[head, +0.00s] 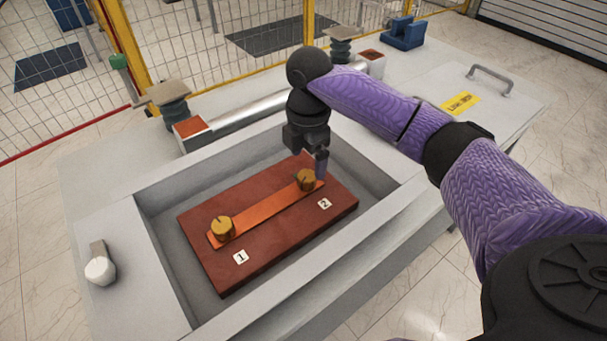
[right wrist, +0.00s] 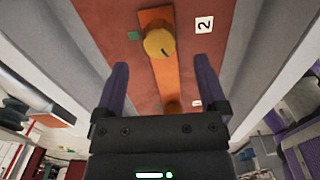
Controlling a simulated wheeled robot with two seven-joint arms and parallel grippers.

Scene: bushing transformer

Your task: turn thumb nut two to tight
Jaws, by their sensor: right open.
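Thumb nut two (head: 306,180) is a round brass knob with a dark slot line. It sits at the right end of a copper bar (head: 265,212) on a red-brown board, near the label 2 (head: 324,204). In the right wrist view thumb nut two (right wrist: 159,44) lies ahead, a little beyond the fingertips. My right gripper (right wrist: 161,66) is open, with its two purple fingers apart and nothing between them but the bar and board behind. Thumb nut one (head: 223,228) is at the bar's left end.
The board (head: 285,255) lies in a recessed grey tray with raised walls (head: 375,235). A white knob lever (head: 100,268) is at the left. Ribbed insulators (head: 171,103) and a silver tube (head: 245,108) stand behind. A handled lid (head: 490,82) is at the right.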

